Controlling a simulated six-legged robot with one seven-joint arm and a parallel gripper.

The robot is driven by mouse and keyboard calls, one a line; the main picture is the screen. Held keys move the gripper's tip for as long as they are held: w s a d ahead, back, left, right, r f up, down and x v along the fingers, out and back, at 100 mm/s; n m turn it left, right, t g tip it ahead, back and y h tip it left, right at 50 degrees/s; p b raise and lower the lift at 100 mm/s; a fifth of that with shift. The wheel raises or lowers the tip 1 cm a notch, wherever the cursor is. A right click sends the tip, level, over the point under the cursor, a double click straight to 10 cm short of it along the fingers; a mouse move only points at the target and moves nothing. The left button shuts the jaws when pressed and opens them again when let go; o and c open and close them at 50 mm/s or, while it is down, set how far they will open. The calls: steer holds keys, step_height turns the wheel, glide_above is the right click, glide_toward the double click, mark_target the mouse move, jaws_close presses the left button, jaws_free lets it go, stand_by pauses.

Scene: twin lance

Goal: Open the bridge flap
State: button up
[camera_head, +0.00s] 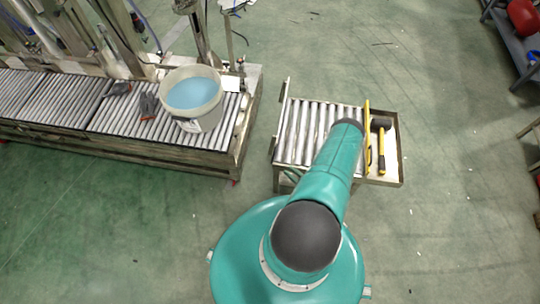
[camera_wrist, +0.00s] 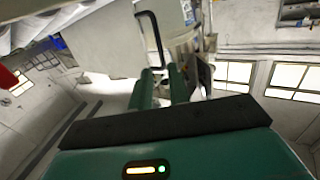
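In the wrist view a black loop handle (camera_wrist: 158,38) stands on a pale grey panel (camera_wrist: 105,42), which may be the bridge flap; I cannot be sure. My gripper (camera_wrist: 162,72) shows two green fingers with a gap between them, and nothing is clearly held. The handle's lower end lies by the fingertips; I cannot tell whether they touch it. In the head view, a short roller section (camera_head: 296,130) stands apart from the long roller conveyor (camera_head: 60,100). My arm reaches over its right part and hides some of it. My gripper does not show there.
A white tub (camera_head: 192,92) with blue contents and dark gloves (camera_head: 149,105) are on the long conveyor. A yellow bar (camera_head: 367,135) stands along the short section's right side. A yellow-handled hammer (camera_head: 381,145) lies in the side tray (camera_head: 393,172).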

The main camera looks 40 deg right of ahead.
steer(key=w+a, duration=0.1)
steer(key=w, duration=1.1)
steer(key=shift+w, duration=0.3)
jaws_close()
